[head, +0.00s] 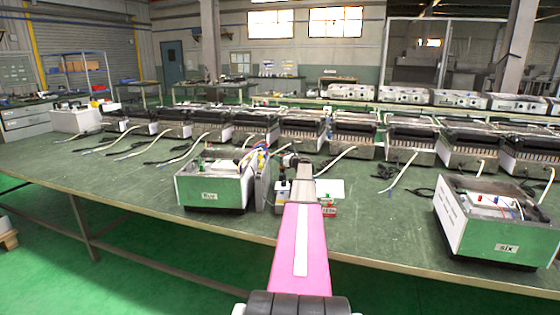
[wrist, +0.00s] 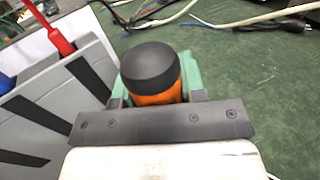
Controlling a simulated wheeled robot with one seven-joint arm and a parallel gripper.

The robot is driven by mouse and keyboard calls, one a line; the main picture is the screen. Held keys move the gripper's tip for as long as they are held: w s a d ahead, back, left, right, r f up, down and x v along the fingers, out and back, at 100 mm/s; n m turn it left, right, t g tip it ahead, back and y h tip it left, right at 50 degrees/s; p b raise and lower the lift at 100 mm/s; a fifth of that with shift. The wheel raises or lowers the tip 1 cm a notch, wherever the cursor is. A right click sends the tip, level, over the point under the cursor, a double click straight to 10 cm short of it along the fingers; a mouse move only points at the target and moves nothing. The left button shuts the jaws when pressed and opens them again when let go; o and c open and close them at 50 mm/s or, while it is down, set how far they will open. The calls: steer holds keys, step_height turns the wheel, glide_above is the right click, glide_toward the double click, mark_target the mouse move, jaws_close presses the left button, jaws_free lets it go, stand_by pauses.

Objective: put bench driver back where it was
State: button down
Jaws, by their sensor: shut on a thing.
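The bench driver (wrist: 150,70), with a black rounded end and an orange body, stands between the fingers of my gripper (wrist: 155,92) in the wrist view. My gripper is shut on it, with green pads on either side. The driver's lower part is hidden by the gripper. In the head view my gripper (head: 292,160) is over the bench; the driver cannot be made out there.
The green workbench (head: 120,175) carries an open unit (head: 215,185) left of my arm and one labelled "six" (head: 500,222) at right.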

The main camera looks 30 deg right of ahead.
steer(key=shift+f, duration=0.45)
steer(key=shift+f, duration=0.3)
steer(key=c, duration=0.7)
jaws_free()
steer(key=shift+r, duration=0.4)
steer(key=v, duration=1.2)
